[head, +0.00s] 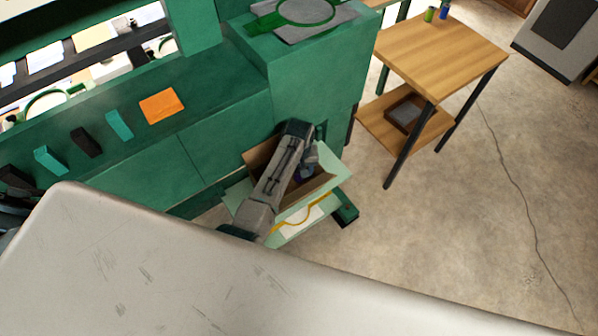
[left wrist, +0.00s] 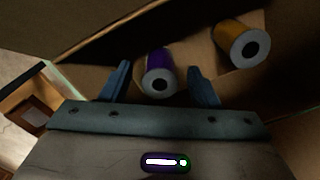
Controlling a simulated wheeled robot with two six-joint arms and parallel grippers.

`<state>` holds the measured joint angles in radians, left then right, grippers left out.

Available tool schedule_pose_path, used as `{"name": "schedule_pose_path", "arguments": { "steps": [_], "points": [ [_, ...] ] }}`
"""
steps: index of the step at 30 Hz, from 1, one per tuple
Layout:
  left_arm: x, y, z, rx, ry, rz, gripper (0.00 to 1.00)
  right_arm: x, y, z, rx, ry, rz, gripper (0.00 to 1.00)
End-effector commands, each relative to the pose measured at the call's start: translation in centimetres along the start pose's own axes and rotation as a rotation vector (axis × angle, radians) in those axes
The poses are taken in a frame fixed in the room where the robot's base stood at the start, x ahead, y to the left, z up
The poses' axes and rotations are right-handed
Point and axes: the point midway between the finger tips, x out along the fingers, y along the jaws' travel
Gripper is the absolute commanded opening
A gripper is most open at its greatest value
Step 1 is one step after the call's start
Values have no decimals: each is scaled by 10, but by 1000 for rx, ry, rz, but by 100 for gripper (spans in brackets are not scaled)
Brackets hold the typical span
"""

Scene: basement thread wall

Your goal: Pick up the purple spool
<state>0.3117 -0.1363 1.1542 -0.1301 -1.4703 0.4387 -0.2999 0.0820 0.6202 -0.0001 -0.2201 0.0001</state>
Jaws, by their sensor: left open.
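The purple spool (left wrist: 160,70) lies in a cardboard-lined box in the left wrist view, with its pale end and dark hole facing the camera. My left gripper (left wrist: 160,84) is open, with one blue finger at each side of the spool's near end. I cannot tell whether the fingers touch it. In the head view my left arm reaches down into the open box (head: 300,213), and my left gripper (head: 308,165) is inside it. A little purple shows there, mostly hidden by the arm. My right gripper is not in view.
A yellow spool (left wrist: 236,42) lies right of the purple one in the same box. The box walls stand close around my left gripper. A green cabinet (head: 225,125) is behind, and a wooden table (head: 440,50) stands to the right. The floor between is open.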

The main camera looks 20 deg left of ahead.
Motion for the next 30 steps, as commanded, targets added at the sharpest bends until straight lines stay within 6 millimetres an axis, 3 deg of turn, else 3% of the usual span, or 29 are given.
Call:
{"name": "schedule_pose_path", "arguments": {
  "steps": [4,11,12,19,30],
  "points": [
    [13,-1,0,-1,0,-1,55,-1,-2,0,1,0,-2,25],
    [15,0,0,-1,1,0,55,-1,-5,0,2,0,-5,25],
    [15,0,0,-1,1,0,54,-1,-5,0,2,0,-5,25],
    [15,0,0,-1,1,0,8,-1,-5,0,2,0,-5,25],
    [11,0,0,0,2,1,8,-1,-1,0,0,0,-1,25]
  ]
}}
